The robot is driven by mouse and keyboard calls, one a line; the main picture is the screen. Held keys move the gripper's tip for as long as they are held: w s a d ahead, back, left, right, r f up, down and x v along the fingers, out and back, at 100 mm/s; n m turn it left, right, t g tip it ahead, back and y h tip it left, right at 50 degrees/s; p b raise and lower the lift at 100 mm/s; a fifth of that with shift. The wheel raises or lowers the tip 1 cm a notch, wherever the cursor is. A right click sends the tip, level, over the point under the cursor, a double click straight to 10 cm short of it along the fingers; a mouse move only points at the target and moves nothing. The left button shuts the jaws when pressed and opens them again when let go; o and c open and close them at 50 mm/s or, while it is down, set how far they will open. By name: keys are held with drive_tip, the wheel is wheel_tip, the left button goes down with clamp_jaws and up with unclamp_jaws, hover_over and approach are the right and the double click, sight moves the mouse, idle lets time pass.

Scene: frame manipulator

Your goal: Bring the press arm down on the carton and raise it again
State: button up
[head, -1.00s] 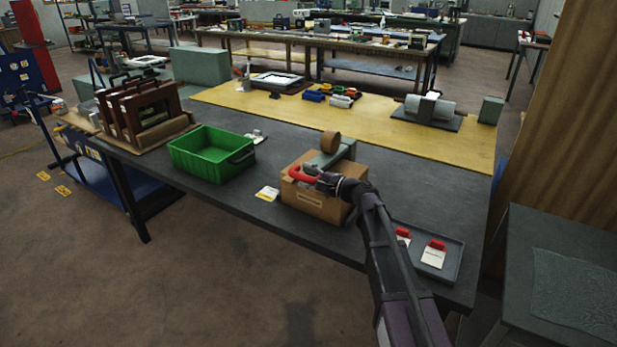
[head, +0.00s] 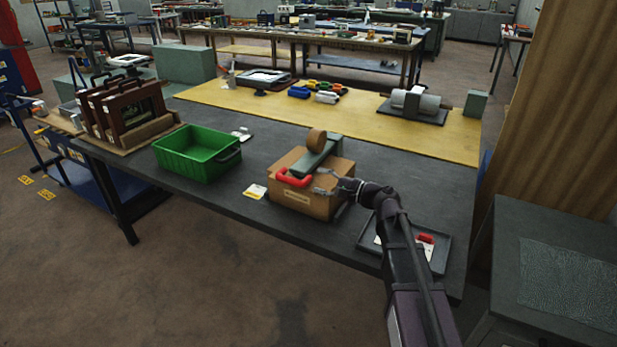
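The cardboard carton (head: 319,206) stands on the dark bench top, with a label on its front. The grey-green press arm (head: 316,158) lies low across the carton's top; whether it touches is hard to tell. Its red handle (head: 293,179) is at the near end, over the carton's front upper edge. A brown roll (head: 317,140) sits at the arm's far end. My gripper (head: 321,182) is just right of the red handle, apart from it, in front of the carton's top. Its two fingers look spread with nothing between them.
A green bin (head: 197,155) stands left of the carton and a yellow-white card (head: 255,191) lies between them. A dark tray (head: 442,262) with red-topped tags is to the right, partly behind my arm. A yellow mat (head: 330,115) covers the bench's far side.

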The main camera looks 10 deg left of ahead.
drive_tip(key=shift+v, duration=1.35)
drive_tip(key=shift+s, duration=0.1)
drive_tip(key=s+d+f+n+g+h+p, duration=0.4)
drive_tip(key=s+d+f+n+h+p, duration=0.25)
drive_tip(key=s+h, duration=0.2)
drive_tip(key=s+d+f+n+g+h+p, duration=0.1)
drive_tip(key=s+d+h+p, duration=0.1)
drive_tip(key=s+d+h, duration=0.2)
drive_tip(key=s+d+n+g+h+p, duration=0.1)
drive_tip(key=s+d+h, duration=0.3)
drive_tip(key=d, duration=0.7)
drive_tip(key=shift+s+d+f+n+p, duration=0.25)
drive_tip(key=shift+s+f+n+p, duration=0.15)
drive_tip(key=shift+s, duration=0.8)
drive_tip(key=shift+w+a+f+h, duration=0.1)
drive_tip(key=shift+h, duration=0.15)
